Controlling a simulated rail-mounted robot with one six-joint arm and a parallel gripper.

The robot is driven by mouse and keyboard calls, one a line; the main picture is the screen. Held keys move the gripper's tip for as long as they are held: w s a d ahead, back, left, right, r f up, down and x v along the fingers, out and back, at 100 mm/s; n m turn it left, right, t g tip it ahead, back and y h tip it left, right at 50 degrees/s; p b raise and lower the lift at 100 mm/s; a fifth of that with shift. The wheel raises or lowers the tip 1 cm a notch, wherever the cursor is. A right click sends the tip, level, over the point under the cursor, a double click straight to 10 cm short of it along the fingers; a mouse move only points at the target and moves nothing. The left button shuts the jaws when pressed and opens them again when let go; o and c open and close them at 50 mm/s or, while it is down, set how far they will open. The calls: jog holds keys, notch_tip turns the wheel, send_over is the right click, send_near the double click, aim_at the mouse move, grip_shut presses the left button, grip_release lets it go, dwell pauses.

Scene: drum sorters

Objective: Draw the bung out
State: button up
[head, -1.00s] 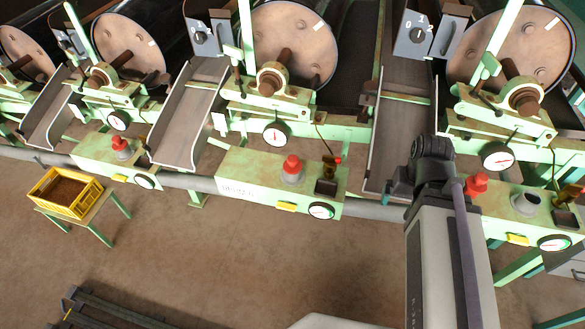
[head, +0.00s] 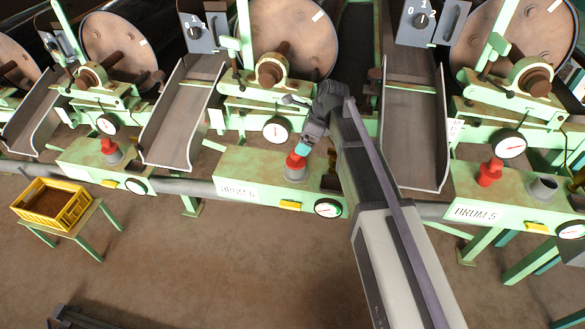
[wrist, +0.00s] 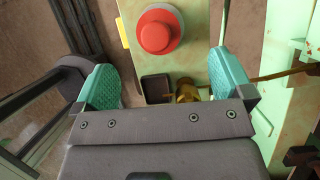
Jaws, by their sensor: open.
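Red bungs show on three pale green boxes in the head view. The middle bung (head: 295,160) sits in a grey collar (head: 296,174) on the box labelled DRUM 6 (head: 237,190). My gripper (head: 303,149) is right above this bung and partly in front of it. In the wrist view the red bung (wrist: 160,30) lies ahead of my gripper (wrist: 163,66), roughly centred between two open teal fingers, with nothing held. The right bung (head: 490,173) stands on the DRUM 5 box beside an open grey collar (head: 543,187). The left bung (head: 108,147) sits in its collar.
A black square recess (wrist: 156,88) and a brass fitting (wrist: 186,90) lie near the bung. A dial gauge (head: 276,130) and drum frame stand behind. Sloping chutes (head: 415,110) flank the box. A yellow crate (head: 80,213) stands on a side table at left.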

aim_at(294, 157)
jog(key=b+x, duration=0.2)
jog(key=x, duration=0.2)
jog(key=shift+d+f+b, duration=0.15)
jog(key=shift+f+b, duration=0.05)
jog(key=shift+b, duration=0.1)
jog(key=b+x, duration=0.4)
jog(key=x, duration=0.1)
jog(key=shift+s+f+b, duration=0.15)
jog(key=shift+s+b, duration=0.1)
jog(key=shift+b, duration=0.15)
jog(key=shift+r, duration=0.25)
jog(key=c, duration=1)
notch_tip(294, 157, up, 10)
jog(key=p, duration=1)
jog(key=shift+r+p, duration=0.2)
jog(key=shift+p, duration=0.15)
jog(key=shift+f, duration=0.25)
